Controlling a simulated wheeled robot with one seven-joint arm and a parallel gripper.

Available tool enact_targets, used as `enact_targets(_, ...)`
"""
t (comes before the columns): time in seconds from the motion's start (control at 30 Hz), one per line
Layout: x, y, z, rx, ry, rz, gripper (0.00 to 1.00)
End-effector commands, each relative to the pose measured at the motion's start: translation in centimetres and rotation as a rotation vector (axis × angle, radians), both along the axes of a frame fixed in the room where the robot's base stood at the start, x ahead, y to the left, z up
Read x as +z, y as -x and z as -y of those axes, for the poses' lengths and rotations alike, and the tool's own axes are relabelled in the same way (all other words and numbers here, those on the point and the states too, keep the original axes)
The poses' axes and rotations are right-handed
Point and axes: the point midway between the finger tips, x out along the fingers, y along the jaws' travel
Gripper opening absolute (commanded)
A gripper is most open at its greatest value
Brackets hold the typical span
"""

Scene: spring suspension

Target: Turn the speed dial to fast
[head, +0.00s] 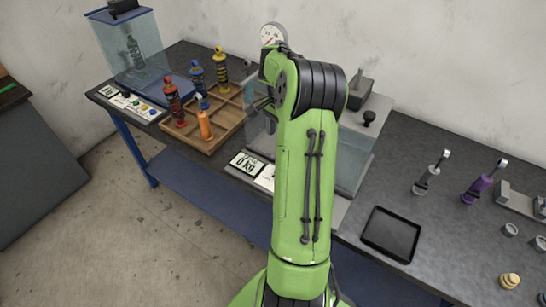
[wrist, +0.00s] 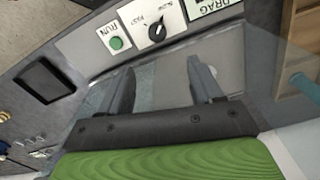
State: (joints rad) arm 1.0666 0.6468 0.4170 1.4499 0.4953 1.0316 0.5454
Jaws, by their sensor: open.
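The speed dial (wrist: 157,32) is a black round knob on a white plate in the wrist view, with SLOW and FAST lettering beside it. A pale mark shows on the knob, but its exact setting is too small to read surely. My gripper (wrist: 163,66) is open and empty, its two dark fingers pointing toward the plate, apart from the dial. In the head view my green arm hides the dial and most of the gripper; only part of a white plate (head: 265,177) shows beside the arm.
In the head view, a wooden tray (head: 222,128) with several coloured shock absorbers stands left of my arm. A black tray (head: 391,234) lies at right; bare bench surrounds it.

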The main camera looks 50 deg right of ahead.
Motion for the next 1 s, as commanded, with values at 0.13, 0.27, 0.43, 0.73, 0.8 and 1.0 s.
enact_targets(0.13,-3.2,0.1,-0.1,0.002,-0.006,-0.003,0.65)
enact_targets(0.27,-6.6,0.1,-0.2,0.002,-0.007,-0.004,0.65)
enact_targets(0.43,-10.8,0.1,-0.2,0.002,-0.006,-0.003,0.65)
enact_targets(0.73,-15.2,0.1,-0.2,0.003,-0.002,-0.001,0.65)
enact_targets(0.8,-15.3,0.1,-0.1,0.004,-0.001,-0.001,0.65)
enact_targets(1.0,-15.3,0.1,-0.1,0.004,-0.001,-0.001,0.63)
